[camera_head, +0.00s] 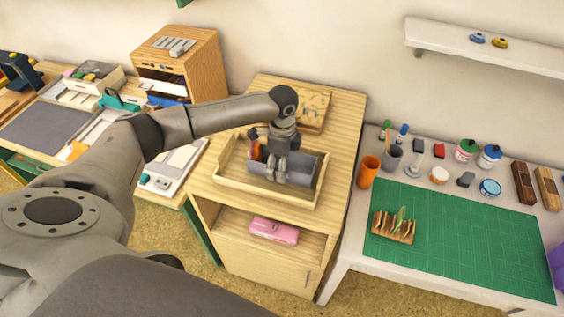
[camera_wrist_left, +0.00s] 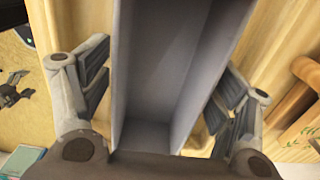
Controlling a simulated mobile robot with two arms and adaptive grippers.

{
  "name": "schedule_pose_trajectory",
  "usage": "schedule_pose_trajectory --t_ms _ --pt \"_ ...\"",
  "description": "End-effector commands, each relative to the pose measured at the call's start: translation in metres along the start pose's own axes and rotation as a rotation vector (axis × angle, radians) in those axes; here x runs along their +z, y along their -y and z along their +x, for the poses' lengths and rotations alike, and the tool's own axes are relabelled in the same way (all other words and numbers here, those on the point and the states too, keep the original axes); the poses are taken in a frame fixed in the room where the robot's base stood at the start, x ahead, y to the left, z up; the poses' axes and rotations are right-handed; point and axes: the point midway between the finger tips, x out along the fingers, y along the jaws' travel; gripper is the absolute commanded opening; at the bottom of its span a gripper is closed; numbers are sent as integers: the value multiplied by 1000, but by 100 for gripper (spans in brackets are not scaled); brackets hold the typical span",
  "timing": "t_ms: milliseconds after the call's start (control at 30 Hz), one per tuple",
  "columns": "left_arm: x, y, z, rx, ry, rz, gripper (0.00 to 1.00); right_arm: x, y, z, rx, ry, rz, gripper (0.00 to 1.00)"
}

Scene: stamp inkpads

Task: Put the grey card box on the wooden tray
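The grey card box (camera_head: 308,173) is long, open at the top, and lies in the wooden tray (camera_head: 237,184) on the cabinet. My left gripper (camera_head: 284,166) is down at the box, with one finger on each side of it. In the left wrist view, the inside of the box (camera_wrist_left: 170,70) looks empty, and my left gripper's fingers (camera_wrist_left: 160,85) stand wide apart outside its walls, with a thin gap at the left wall. My gripper hides part of the box. My right gripper is out of view.
An orange-and-dark item (camera_head: 254,148) is in the tray beside the box. A patterned board (camera_head: 313,103) lies behind the tray. A pink case (camera_head: 274,231) is on the cabinet's open shelf. The right table holds a green cutting mat (camera_head: 470,235) and an orange cup (camera_head: 368,170).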

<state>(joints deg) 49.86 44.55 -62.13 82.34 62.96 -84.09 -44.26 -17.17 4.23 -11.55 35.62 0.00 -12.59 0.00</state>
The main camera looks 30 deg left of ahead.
Motion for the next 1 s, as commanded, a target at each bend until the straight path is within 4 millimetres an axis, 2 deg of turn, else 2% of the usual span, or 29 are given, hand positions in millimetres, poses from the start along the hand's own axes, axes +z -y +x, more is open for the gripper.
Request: schedule_pose_trajectory --t_ms 267,433,567,800,1000 --pt "0 0 0 0 0 0 84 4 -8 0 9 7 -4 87" --pt "0 1 -11 -3 -2 0 84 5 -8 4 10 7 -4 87" --pt "-1 2 -33 -5 -4 1 84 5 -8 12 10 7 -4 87" --pt "-1 2 -85 -4 -3 0 84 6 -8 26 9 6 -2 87" --pt "-1 1 -113 -1 -2 0 84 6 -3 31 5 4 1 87"
